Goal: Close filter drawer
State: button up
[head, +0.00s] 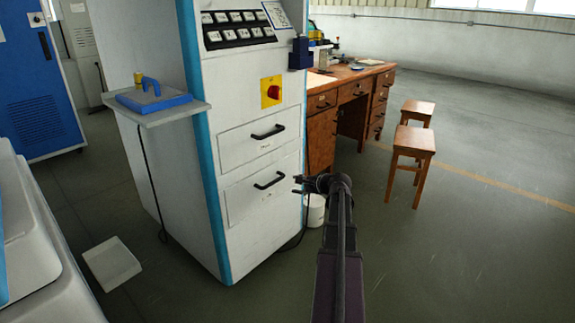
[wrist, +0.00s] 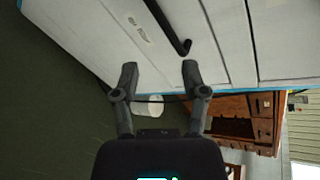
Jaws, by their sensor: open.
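A white cabinet (head: 170,80) with blue edge strips has two drawers, each with a black bar handle. The upper drawer (head: 235,142) and lower drawer (head: 240,203) look about flush in the head view; I cannot tell which is the filter drawer or whether a small gap shows. My gripper (head: 298,184) is open and empty, just right of the lower drawer's handle (head: 268,181). In the wrist view, my gripper's two fingers (wrist: 160,72) are spread toward a white drawer front (wrist: 100,30). A black handle (wrist: 172,30) lies beyond the fingertips, with a small unreadable label beside it.
A white bucket (head: 315,210) stands on the floor behind my gripper, by the cabinet. A wooden desk (head: 322,125) and stools (head: 411,146) stand to the right. A shelf (head: 165,114) juts from the cabinet's left side. The floor at front right is clear.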

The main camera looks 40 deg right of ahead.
notch_tip(320, 180, up, 7)
jog(key=w+a+m+g+p, duration=0.2)
jog(key=m+g+p, duration=0.2)
jog(key=m+p, duration=0.8)
jog(key=shift+a+h, duration=0.4)
dwell(0.3)
dwell(0.6)
